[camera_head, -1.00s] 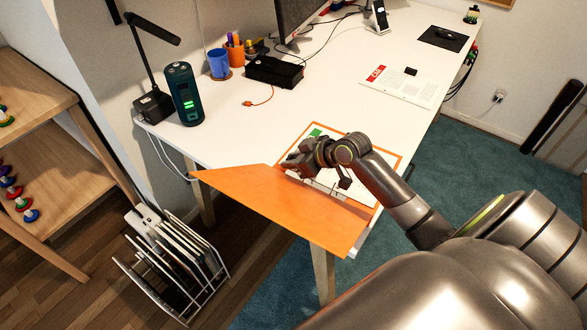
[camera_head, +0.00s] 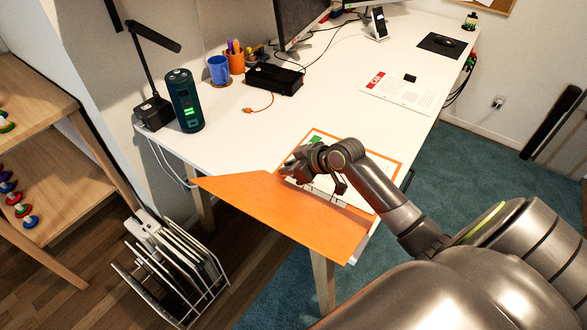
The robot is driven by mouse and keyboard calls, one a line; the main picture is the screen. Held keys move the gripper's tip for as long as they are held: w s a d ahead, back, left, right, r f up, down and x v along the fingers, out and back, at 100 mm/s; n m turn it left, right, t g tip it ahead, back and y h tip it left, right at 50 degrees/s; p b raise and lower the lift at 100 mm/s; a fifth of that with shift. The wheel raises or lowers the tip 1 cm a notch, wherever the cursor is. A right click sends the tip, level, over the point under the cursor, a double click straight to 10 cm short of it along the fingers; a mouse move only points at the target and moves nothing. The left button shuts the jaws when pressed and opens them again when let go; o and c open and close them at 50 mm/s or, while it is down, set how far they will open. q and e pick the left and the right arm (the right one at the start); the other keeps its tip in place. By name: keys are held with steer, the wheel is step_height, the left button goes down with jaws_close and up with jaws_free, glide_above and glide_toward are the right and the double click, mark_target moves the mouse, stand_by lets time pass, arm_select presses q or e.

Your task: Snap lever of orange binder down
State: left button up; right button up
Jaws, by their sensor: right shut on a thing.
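The orange binder (camera_head: 285,212) lies open at the near end of the white desk. One orange cover hangs out over the desk's front edge, and white paper with a green patch shows inside the other half. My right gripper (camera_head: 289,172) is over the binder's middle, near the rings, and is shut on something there. The gripper and wrist hide the part it holds, so I cannot tell how far the lever is turned. A thin dark metal piece (camera_head: 338,185) shows just below the wrist. My left gripper is not in view.
A dark green cylinder (camera_head: 184,101), a desk lamp (camera_head: 153,110), a blue cup (camera_head: 219,69) and a black box (camera_head: 274,78) stand toward the back left of the desk. Printed paper (camera_head: 401,92) lies at right. A wire rack (camera_head: 175,268) stands on the floor. The desk's middle is clear.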

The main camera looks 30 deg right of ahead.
steer(key=shift+w+a+f+g+p, duration=0.1)
steer(key=shift+w+a+g+p, duration=0.1)
steer(key=shift+g+p, duration=0.5)
steer(key=shift+d+f+h+p, duration=0.1)
steer(key=shift+h+p, duration=0.2)
steer(key=shift+w+f+p, duration=0.1)
steer(key=shift+w+p, duration=0.05)
steer(key=shift+p, duration=0.6)
steer(key=shift+w+f+g+h+p, duration=0.1)
steer(key=shift+f+g+h+p, duration=0.1)
steer(key=shift+g+h+p, duration=0.35)
steer(key=shift+f, duration=0.1)
